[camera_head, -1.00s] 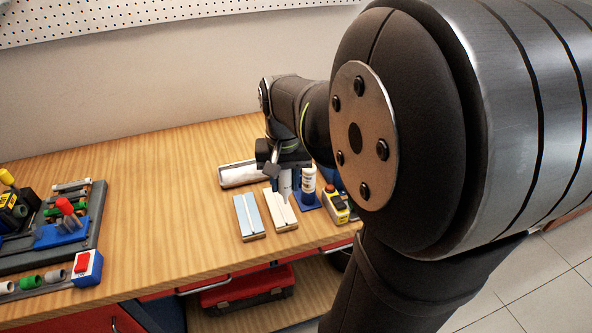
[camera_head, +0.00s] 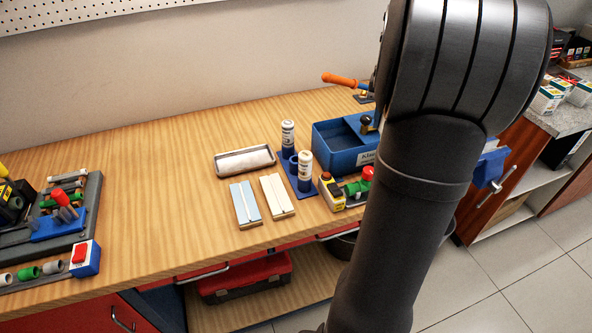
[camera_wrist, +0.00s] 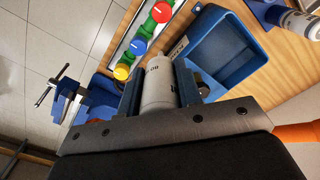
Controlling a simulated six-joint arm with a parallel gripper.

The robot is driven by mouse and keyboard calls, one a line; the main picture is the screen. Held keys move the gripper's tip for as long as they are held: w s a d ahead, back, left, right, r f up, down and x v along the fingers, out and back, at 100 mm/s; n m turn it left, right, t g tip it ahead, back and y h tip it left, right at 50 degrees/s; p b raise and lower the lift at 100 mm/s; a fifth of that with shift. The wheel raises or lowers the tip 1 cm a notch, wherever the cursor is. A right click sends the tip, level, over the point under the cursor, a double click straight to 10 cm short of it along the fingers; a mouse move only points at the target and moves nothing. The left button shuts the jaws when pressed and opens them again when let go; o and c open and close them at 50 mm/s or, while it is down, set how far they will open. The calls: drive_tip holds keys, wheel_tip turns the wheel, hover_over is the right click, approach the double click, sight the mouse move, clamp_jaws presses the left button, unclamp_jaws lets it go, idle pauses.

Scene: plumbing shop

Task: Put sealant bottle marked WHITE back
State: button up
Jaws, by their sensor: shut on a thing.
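My gripper (camera_wrist: 159,82) is shut on a white sealant bottle (camera_wrist: 158,92) in the wrist view, one dark finger on each side. The few marks on the bottle are too small to read as a colour name. The arm hides the gripper in the head view. A blue holder (camera_head: 304,193) stands on the bench with two white bottles in it, a rear one (camera_head: 288,135) and a front one (camera_head: 305,168). A blue socket (camera_head: 294,163) between them looks empty. Part of the holder (camera_wrist: 272,12) and one bottle show in the wrist view.
A blue open box (camera_head: 335,150) stands right of the holder; it also lies close beyond the bottle in the wrist view (camera_wrist: 225,55). A blue vise (camera_head: 489,168) sticks out at the right.

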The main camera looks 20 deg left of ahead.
drive_tip(key=w+d+r, duration=0.1)
drive_tip(key=w+d, duration=0.2)
drive_tip(key=d, duration=0.4)
drive_tip(key=s+a+f+n, duration=0.1)
drive_tip(key=s+a+n, duration=0.35)
drive_tip(key=a, duration=0.35)
drive_tip(key=s+a+f+n, duration=0.1)
drive_tip(key=s+a+n, duration=0.3)
drive_tip(key=a, duration=0.5)
drive_tip(key=a+f+n, duration=0.1)
drive_tip(key=a+f, duration=1)
drive_tip(key=shift+w+a, duration=0.2)
drive_tip(key=shift+w, duration=0.1)
drive_tip(key=shift+f, duration=0.55)
drive_tip(key=o, duration=0.8)
drive_tip(key=shift+c, duration=0.2)
